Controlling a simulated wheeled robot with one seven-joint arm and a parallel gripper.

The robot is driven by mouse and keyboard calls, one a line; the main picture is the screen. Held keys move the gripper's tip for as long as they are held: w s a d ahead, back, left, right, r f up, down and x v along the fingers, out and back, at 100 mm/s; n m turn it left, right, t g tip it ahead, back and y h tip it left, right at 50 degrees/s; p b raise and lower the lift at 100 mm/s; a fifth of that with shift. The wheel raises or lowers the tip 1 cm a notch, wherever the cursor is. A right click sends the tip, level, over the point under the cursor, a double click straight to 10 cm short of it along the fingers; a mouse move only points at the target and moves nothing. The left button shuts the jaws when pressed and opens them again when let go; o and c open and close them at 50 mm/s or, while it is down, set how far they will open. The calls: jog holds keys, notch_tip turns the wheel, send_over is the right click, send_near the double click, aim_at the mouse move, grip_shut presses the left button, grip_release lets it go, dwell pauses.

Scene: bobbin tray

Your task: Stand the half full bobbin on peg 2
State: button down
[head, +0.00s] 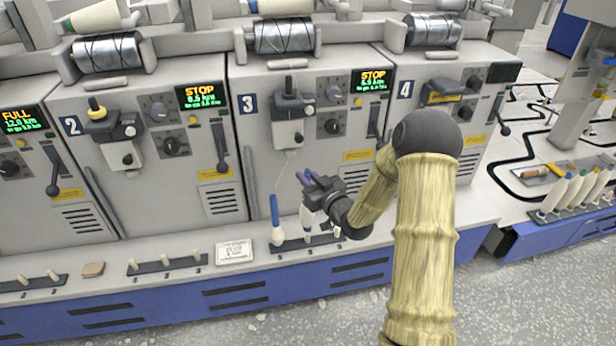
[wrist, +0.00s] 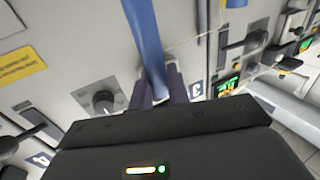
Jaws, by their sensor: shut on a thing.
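My gripper (head: 312,184) is in front of the unit marked 3, low over the front ledge. It is shut on the blue tube (wrist: 150,45) of a bobbin, which the wrist view shows between the fingers. In the head view the bobbin's white lower part (head: 306,219) hangs below the fingers, close over a dark peg rail (head: 290,247); I cannot tell whether it touches. How full it is I cannot tell. Another blue-topped white bobbin (head: 276,222) stands upright at the rail's left end. The number 2 plate (head: 71,126) is on the unit further left.
A peg rail (head: 165,265) with bare pegs lies below unit 2, and another (head: 30,284) at far left. A label plate (head: 234,252) and a small tan block (head: 93,269) lie on the ledge. Levers (head: 219,145) jut from the units. Several bobbins (head: 572,190) stand at right.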

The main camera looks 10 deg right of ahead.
jog(key=shift+f+b, duration=1.7)
jog(key=shift+f, duration=1)
jog(key=shift+f+b, duration=0.5)
jog(key=shift+b, duration=0.05)
jog(key=c, duration=1.6)
grip_release()
jog(key=shift+s+d, duration=0.15)
jog(key=b+v, duration=0.1)
jog(key=v, duration=0.9)
jog(key=shift+s+d, duration=0.1)
jog(key=shift+s, duration=0.25)
